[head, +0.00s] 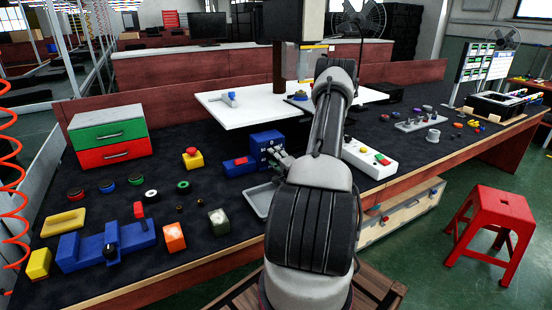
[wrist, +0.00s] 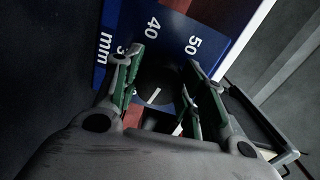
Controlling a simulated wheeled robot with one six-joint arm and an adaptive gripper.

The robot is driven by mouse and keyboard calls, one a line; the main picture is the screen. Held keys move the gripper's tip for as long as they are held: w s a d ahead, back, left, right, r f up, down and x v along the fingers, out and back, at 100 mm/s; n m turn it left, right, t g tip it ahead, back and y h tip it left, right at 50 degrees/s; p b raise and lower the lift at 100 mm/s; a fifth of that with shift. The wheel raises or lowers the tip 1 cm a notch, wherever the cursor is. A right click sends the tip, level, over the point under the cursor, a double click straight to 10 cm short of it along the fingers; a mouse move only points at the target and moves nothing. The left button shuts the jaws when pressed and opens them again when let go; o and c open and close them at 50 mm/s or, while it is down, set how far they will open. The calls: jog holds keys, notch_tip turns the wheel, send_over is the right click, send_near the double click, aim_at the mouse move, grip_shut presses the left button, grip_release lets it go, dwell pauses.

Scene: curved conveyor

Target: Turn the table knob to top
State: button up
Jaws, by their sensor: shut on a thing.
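A round dark knob (wrist: 158,84) with a short white mark sits in front of a blue panel (wrist: 205,22) printed with white numbers and "mm". The mark slants slightly toward the picture's upper right. My gripper (wrist: 160,88) has one green-padded finger on each side of the knob and is shut on it. The knob cannot be made out there.
A grey tray (head: 259,200) lies in front, partly behind my arm. A white button box (head: 369,158) stands to the right. Several small parts and a blue fixture (head: 135,237) lie to the left.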

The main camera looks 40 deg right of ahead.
jog(key=shift+f, duration=0.1)
jog(key=o, duration=1)
jog(key=shift+o, duration=0.2)
jog(key=shift+s, duration=0.1)
jog(key=v, duration=1.2)
